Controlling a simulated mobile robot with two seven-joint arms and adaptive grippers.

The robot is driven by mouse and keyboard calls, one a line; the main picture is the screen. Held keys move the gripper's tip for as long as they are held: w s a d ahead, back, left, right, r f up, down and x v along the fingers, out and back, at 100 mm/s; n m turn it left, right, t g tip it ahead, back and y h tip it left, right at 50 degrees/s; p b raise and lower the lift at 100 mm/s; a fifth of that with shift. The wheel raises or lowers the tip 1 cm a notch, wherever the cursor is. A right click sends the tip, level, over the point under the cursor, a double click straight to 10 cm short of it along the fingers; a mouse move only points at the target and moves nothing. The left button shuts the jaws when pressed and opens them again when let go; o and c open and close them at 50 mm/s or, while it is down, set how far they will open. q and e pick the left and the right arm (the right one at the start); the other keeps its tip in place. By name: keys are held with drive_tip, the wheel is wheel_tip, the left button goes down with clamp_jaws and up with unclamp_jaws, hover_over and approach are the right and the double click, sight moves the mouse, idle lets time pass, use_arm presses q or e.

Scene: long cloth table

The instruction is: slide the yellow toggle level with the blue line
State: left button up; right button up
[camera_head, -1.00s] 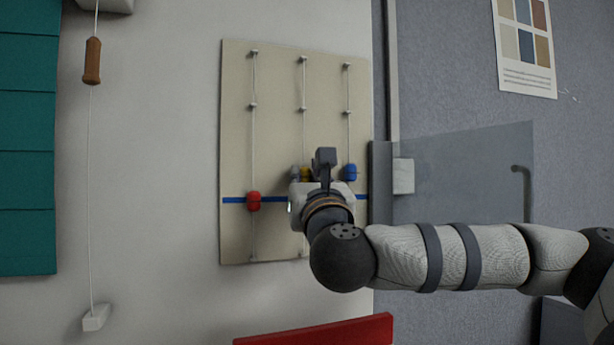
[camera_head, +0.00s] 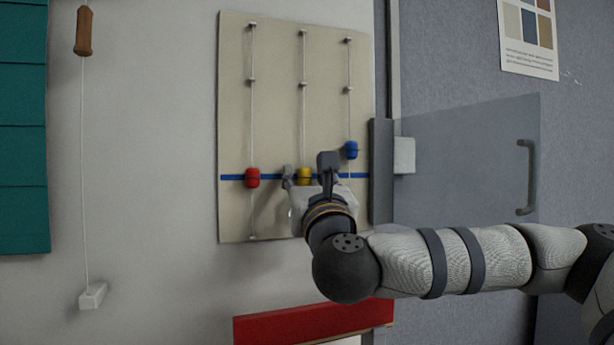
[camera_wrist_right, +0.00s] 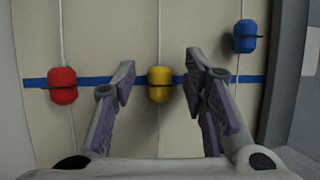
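The yellow toggle (camera_head: 304,176) sits on the middle cord of the beige board (camera_head: 276,120). In the right wrist view the yellow toggle (camera_wrist_right: 160,84) overlaps the blue line (camera_wrist_right: 137,80), its middle about level with it. The blue line (camera_head: 232,177) crosses the board's lower part. My right gripper (camera_wrist_right: 158,82) is open, one finger on each side of the yellow toggle, with gaps on both sides. In the head view the right gripper (camera_head: 308,176) partly hides the toggle's surroundings. My left gripper is not in view.
A red toggle (camera_head: 252,177) sits on the left cord at the blue line. A blue toggle (camera_head: 351,150) sits higher on the right cord. A grey door panel (camera_head: 465,160) stands right of the board. A wooden-handled cord (camera_head: 83,30) hangs at left.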

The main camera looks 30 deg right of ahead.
drive_tip(key=v, duration=0.7)
drive_tip(key=shift+s, duration=0.2)
